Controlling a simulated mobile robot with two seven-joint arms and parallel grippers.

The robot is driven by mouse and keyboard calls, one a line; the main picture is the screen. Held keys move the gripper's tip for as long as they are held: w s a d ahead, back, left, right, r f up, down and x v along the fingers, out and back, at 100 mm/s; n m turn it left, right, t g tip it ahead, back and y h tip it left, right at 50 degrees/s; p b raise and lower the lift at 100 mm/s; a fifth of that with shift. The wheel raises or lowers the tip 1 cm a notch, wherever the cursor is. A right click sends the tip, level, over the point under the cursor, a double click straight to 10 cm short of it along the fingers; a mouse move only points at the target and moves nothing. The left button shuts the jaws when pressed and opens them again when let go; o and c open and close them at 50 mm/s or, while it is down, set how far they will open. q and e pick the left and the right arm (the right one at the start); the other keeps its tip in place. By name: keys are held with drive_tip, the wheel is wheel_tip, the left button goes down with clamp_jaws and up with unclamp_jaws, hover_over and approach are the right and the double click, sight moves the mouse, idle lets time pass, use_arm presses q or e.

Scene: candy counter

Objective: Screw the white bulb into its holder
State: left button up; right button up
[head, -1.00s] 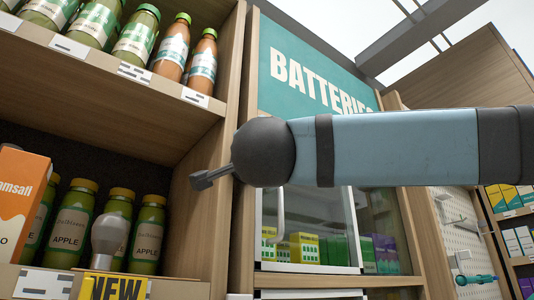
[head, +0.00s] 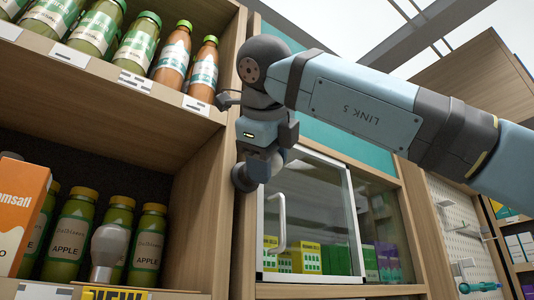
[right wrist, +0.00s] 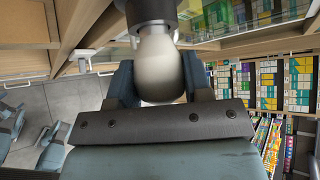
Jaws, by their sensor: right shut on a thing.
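The white bulb (right wrist: 160,66) shows in the right wrist view between the two fingers of my right gripper (right wrist: 160,82). The gripper is shut on it. The bulb's far end meets a dark round collar (right wrist: 151,12), which looks like the holder; I cannot tell how deep the bulb sits in it. In the head view my right gripper (head: 262,165) hangs below the bent wrist, by the upright panel between shelf and cabinet. Its fingers and the held bulb are not clear there. My left gripper is not in view.
A pale bulb-shaped thing (head: 108,250) stands before green juice bottles (head: 150,240) on the lower shelf. An orange box (head: 22,212) is left of it. Behind my arm is a glass-fronted cabinet (head: 280,225) with a handle. A pegboard (head: 455,220) is at right.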

drive_tip(key=shift+w+r+m+g+y, duration=0.15)
drive_tip(key=shift+m+g+y, duration=0.5)
drive_tip(key=shift+g, duration=0.25)
drive_tip(key=shift+m+g+y, duration=0.75)
drive_tip(key=shift+g+y, duration=0.15)
drive_tip(key=shift+y, duration=0.15)
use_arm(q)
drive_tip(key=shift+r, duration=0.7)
use_arm(e)
drive_tip(key=shift+f, duration=0.2)
drive_tip(key=o, duration=0.6)
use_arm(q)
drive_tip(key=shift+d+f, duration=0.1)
use_arm(e)
drive_tip(key=shift+d, duration=0.15)
use_arm(q)
drive_tip(key=shift+p, duration=0.3)
use_arm(e)
drive_tip(key=shift+r, duration=0.1)
